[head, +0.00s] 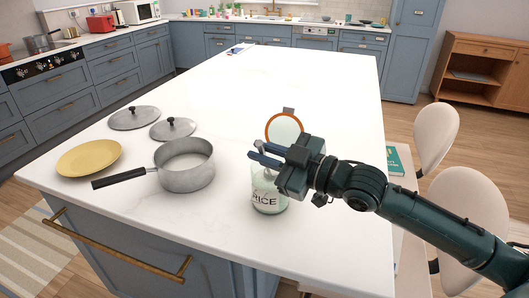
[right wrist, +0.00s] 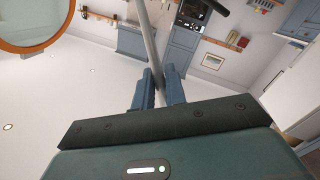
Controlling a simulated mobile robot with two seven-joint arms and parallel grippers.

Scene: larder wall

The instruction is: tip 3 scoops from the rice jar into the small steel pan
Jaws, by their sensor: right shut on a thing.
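The glass rice jar (head: 268,202), labelled RICE, stands near the counter's front edge. Its round lid with an orange ring (head: 285,130) is open behind it; part of the ring also shows in the right wrist view (right wrist: 40,46). My right gripper (head: 256,152) is over the jar's mouth, shut on a thin grey rod (right wrist: 151,45) that looks like the scoop's handle. The scoop's bowl is hidden. The small steel pan (head: 186,181) with a black handle sits left of the jar. Its inside looks pale; I cannot tell whether rice lies in it. My left gripper is not in view.
A yellow plate (head: 89,158) lies left of the pan. Two lids (head: 134,118) (head: 173,129) lie behind the pan. The white counter (head: 300,85) is mostly clear farther back. Pale chairs (head: 435,135) stand along its right side, with a green book (head: 394,162) near them.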

